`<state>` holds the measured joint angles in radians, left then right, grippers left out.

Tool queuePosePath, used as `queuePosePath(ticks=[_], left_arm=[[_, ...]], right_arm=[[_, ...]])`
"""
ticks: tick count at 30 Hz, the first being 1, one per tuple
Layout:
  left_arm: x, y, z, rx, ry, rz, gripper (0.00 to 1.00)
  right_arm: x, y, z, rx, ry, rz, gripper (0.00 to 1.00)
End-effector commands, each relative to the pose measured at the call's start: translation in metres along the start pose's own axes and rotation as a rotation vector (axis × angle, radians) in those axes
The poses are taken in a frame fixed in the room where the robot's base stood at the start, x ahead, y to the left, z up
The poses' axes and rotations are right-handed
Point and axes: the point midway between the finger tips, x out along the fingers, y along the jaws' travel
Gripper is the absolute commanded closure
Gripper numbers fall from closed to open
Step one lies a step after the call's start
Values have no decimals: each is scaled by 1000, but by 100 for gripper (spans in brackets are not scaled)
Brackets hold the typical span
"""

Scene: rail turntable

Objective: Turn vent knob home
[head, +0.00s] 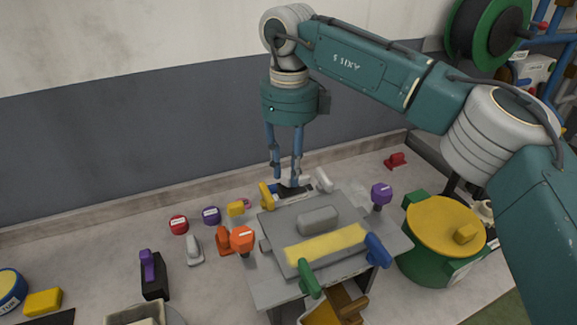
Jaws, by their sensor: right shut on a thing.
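A grey box-like fixture (268,245) stands on the bench with coloured knobs and handles around its top. My right gripper (287,182) points straight down at the back edge of this fixture. Its fingers are shut on a small dark part (294,190), which they partly hide. I cannot read a label there, so I cannot tell for sure that this is the vent knob. A yellow handle (266,196) stands just left of the fingers and a light grey knob (323,180) just right. A purple knob (381,194) is at the fixture's right back corner. My left gripper is not in view.
Orange (242,239), green (309,279) and blue (377,250) handles stick out around the fixture. A green pot with a yellow lid (440,225) stands close on the right.

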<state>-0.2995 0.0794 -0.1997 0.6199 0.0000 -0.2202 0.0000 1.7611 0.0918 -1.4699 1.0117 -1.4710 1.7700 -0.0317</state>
Motion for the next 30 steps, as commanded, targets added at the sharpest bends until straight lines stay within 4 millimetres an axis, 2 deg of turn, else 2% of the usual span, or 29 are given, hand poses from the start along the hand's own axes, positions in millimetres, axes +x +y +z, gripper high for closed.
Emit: queuePosePath(ticks=[2,3,5,13,17,20,30], left_arm=[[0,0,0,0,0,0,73],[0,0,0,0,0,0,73],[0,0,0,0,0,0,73],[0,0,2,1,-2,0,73],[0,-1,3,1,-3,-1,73],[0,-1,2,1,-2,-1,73],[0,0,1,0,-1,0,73]], right_arm=[[-2,-2,-1,3,1,-4,100],[-2,-2,-1,3,1,-4,68],[-1,-2,-1,2,1,-3,56],[0,0,0,0,1,-1,55],[-8,0,0,-1,-1,-1,55],[-22,0,0,-1,-2,-2,55],[-93,-1,-1,2,-2,-2,55]])
